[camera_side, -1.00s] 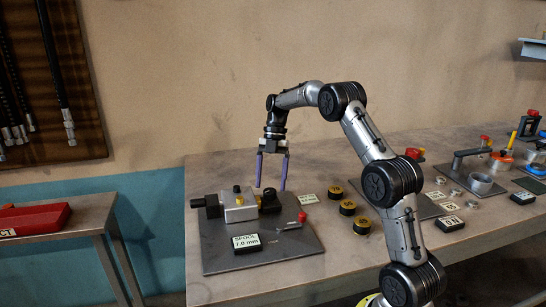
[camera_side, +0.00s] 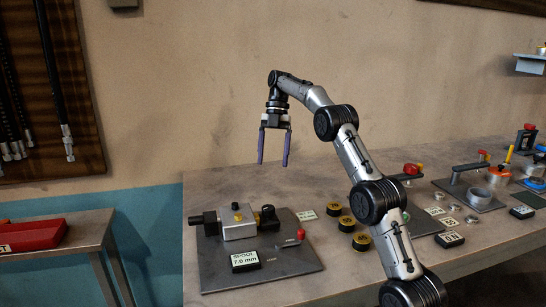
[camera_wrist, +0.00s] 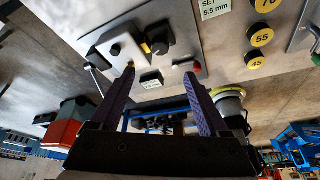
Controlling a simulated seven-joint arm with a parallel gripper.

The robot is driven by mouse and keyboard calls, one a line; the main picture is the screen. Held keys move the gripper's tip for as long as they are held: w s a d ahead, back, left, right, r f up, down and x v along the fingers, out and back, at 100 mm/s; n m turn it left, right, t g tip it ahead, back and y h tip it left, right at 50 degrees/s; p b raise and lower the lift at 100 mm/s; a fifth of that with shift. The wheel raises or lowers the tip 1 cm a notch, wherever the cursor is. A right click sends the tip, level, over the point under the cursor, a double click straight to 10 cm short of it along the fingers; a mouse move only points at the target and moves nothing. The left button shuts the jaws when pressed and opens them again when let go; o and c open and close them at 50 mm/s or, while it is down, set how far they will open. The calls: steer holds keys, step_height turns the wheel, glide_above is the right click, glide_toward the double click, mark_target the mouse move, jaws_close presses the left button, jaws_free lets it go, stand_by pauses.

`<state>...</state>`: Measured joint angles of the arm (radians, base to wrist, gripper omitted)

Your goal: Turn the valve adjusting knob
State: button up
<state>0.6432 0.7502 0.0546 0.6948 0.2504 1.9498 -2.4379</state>
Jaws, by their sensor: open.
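The silver valve block (camera_side: 238,223) is fixed on a grey plate (camera_side: 285,268). A black knob (camera_side: 268,214) stands at its right end, and a black cylindrical part (camera_side: 206,218) sticks out at its left end. I cannot tell for sure which is the adjusting knob. The wrist view shows the pale block (camera_wrist: 122,50) and the black knob (camera_wrist: 159,38) beyond my fingers. My gripper (camera_side: 274,163), with purple fingers, is open and empty. It hangs well above the block and knob, touching nothing. Its fingers also show in the wrist view (camera_wrist: 159,80).
A display (camera_side: 245,261) reading "SPOOL 7.0 mm" and a red-knobbed lever (camera_side: 300,234) are on the plate. Three yellow-topped discs, one here (camera_side: 346,223), and a label card (camera_side: 306,215) stand to its right. More fixtures (camera_side: 483,197) fill the bench's right side.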

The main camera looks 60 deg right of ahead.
steer(key=r+m+t+h, duration=0.1)
steer(key=m+h, duration=0.3)
steer(key=m, duration=2.2)
glide_above(268, 207)
step_height(268, 207, down, 14)
steer(key=shift+r, duration=0.25)
